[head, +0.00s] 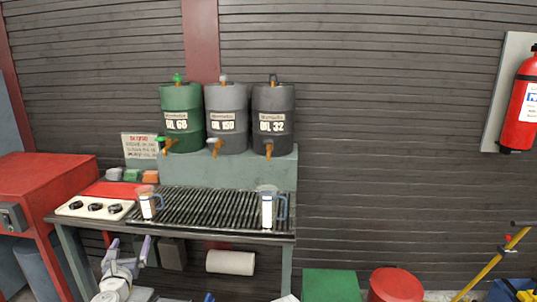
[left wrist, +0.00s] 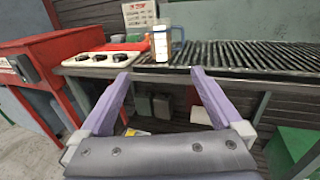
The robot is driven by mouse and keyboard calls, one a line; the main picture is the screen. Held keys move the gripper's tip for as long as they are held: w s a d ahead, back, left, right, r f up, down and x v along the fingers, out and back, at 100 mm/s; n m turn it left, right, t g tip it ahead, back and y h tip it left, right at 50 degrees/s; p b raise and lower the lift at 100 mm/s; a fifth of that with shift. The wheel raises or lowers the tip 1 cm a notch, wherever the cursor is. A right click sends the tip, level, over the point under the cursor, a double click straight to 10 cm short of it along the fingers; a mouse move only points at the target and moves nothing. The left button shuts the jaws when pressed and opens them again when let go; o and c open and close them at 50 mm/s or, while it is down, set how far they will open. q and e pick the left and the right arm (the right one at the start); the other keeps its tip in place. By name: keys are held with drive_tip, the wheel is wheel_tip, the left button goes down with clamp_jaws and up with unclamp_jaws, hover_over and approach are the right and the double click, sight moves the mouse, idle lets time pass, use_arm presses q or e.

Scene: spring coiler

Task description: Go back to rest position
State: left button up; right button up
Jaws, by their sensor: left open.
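My left gripper (head: 128,250) is at the bottom left of the head view, in front of and below the bench's front edge. In the left wrist view its two purple fingers (left wrist: 158,88) stand wide apart with nothing between them. A measuring jug (head: 148,204) stands on the slatted bench top, beyond the fingertips; it also shows in the left wrist view (left wrist: 161,46). A second jug (head: 268,208) stands at the right end of the bench. My right gripper does not show in either view.
The bench (head: 200,208) has a slatted top. Green, grey and dark oil drums (head: 228,118) stand on a shelf behind it. A red cabinet (head: 40,180) is at the left. A paper roll (head: 230,262) hangs below the bench. A green bin (head: 331,285) and red bin (head: 397,285) stand at the lower right.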

use_arm(q)
drive_tip(key=s+d+f+m+g+h, duration=0.1)
drive_tip(key=d+f+m+g+h, duration=0.4)
drive_tip(key=d+m, duration=0.7)
drive_tip(key=s+d+f+m+g+h, duration=0.1)
drive_tip(key=d+f+m+g+h, duration=0.25)
drive_tip(key=d+f+m, duration=0.65)
drive_tip(key=s+f+m+g+y, duration=0.2)
drive_tip(key=s+f+m+g, duration=0.2)
drive_tip(key=s+m, duration=0.35)
drive_tip(key=s+f+m+g+y, duration=0.35)
drive_tip(key=s+m, duration=0.25)
drive_tip(key=m, duration=0.3)
drive_tip(key=s+d+r+m+p, duration=0.1)
drive_tip(key=s+d+r+p, duration=0.1)
drive_tip(key=d+r+p, duration=0.2)
drive_tip(key=s+d+r+m+g+p, duration=0.1)
drive_tip(key=d+r+p, duration=0.3)
drive_tip(key=r+p, duration=0.7)
drive_tip(key=s+d+r+m+p, duration=0.2)
drive_tip(key=d+r+p, duration=0.1)
drive_tip(key=r+p, duration=0.4)
drive_tip(key=shift+s+d+r+g+p, duration=0.3)
drive_tip(key=shift+s+d+r+g, duration=0.1)
drive_tip(key=shift+r, duration=0.2)
